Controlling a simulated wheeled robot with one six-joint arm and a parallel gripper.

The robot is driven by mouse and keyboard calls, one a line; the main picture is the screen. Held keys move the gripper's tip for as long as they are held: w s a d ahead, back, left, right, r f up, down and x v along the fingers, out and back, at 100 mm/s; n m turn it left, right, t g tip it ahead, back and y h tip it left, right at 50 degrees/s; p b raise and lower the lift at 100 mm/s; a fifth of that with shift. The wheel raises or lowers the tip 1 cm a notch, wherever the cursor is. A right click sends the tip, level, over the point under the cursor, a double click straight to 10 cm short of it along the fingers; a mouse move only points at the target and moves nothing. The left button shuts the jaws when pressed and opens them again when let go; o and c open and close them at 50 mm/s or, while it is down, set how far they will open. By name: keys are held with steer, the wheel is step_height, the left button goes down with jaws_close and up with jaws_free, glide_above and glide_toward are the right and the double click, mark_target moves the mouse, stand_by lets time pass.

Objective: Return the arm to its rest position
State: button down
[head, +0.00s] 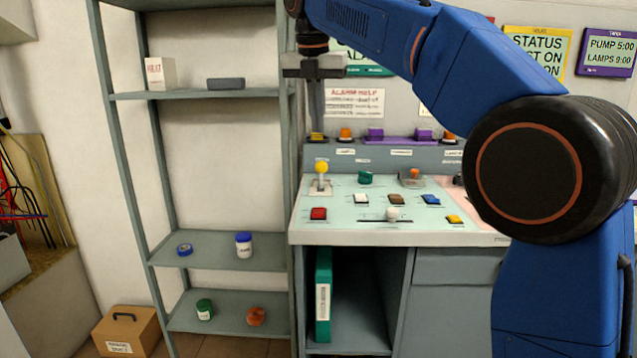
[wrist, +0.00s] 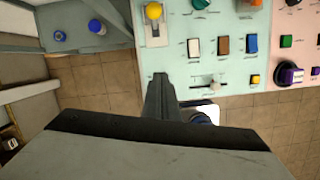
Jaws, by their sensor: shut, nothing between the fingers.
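My blue arm (head: 450,60) reaches in from the right and bends over the control desk. My gripper (head: 317,125) hangs fingers-down in the air in front of the wall signs, near the left end of the desk. Its fingers are together and hold nothing. In the wrist view my gripper (wrist: 160,85) shows as a dark shut pair of fingers over the desk's front edge. The control desk (head: 460,225) has a yellow-knobbed lever (head: 321,169), a red button (head: 318,214), a white slider knob (head: 392,214) and several coloured switches.
A grey shelf rack (head: 200,95) stands left of the desk with a box (head: 160,73), a blue tape roll (head: 184,249) and jars. A brown box (head: 125,331) sits on the floor. The desk's raised back panel (head: 375,157) carries several coloured lamps.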

steer(key=s+d+f+m, duration=0.6)
steer(key=s+d+m, duration=0.15)
steer(key=d, duration=0.25)
steer(key=s+d+f+m, duration=0.5)
steer(key=s+d+m, duration=0.2)
steer(key=d+m, duration=0.15)
steer(key=s+d+f+m+t, duration=0.1)
steer(key=s+d+f+m, duration=0.4)
steer(key=s+f+m, duration=0.3)
steer(key=s+d+f+m+t, duration=0.1)
steer(key=s+d+f+m, duration=0.4)
steer(key=s+f+m, duration=0.3)
steer(key=s+f, duration=0.4)
steer(key=f, duration=0.5)
steer(key=shift+s+d+f+m+y, duration=0.2)
steer(key=shift+s+d+m+y, duration=0.1)
steer(key=shift+d+m, duration=0.1)
steer(key=shift+w, duration=0.1)
